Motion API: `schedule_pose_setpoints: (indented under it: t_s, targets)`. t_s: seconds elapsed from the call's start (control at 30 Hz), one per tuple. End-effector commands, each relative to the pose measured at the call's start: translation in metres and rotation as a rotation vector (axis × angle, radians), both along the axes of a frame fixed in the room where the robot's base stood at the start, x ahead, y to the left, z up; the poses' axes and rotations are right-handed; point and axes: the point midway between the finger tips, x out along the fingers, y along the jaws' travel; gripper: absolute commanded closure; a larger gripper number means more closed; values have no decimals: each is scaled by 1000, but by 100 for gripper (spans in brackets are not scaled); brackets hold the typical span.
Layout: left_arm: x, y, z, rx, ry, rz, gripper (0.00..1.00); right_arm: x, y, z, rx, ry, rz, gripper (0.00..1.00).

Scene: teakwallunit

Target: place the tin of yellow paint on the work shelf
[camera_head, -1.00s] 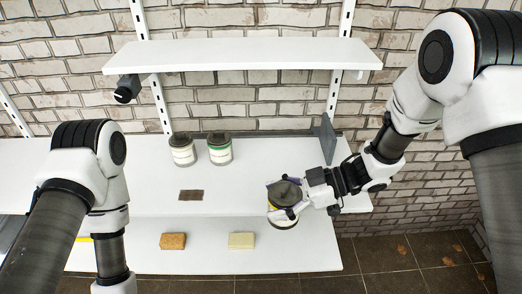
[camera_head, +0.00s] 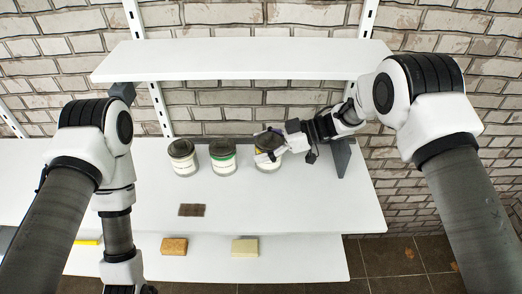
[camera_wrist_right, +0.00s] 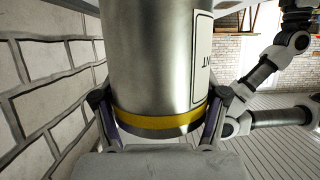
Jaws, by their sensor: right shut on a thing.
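The tin of yellow paint (camera_head: 268,162) is in the jaws of my right gripper (camera_head: 270,148), over the back right part of the work shelf (camera_head: 290,205). It looks upright, in line with two other tins. I cannot tell whether its base touches the shelf. In the right wrist view the metal tin (camera_wrist_right: 150,60) fills the middle, with a yellow band and part of a label, and the gripper's fingers (camera_wrist_right: 158,125) close on both its sides. My left arm comes in at the left of the head view; its gripper is cut off below.
A tin with a plain label (camera_head: 182,158) and a green-banded tin (camera_head: 223,158) stand left of the held tin. A grey bracket (camera_head: 341,157) stands at its right. A brown patch (camera_head: 192,210) lies in front. An upper shelf (camera_head: 240,60) overhangs behind. A lower shelf holds two sponge-like blocks.

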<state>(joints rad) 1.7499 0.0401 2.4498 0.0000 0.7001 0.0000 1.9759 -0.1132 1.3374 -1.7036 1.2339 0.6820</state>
Motion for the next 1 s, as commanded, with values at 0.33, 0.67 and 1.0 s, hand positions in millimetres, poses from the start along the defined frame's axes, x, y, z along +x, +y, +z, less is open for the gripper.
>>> schedule_pose_setpoints:
  t_s: [0.33,0.67,1.0]
  targets:
    - [0,0,10,0,0,0,0,12,3,-34,1,0,-1,88]
    - [0,0,5,0,0,0,0,11,3,-40,1,-1,-1,88]
    - [0,0,6,0,0,0,0,11,3,-39,0,0,-1,1]
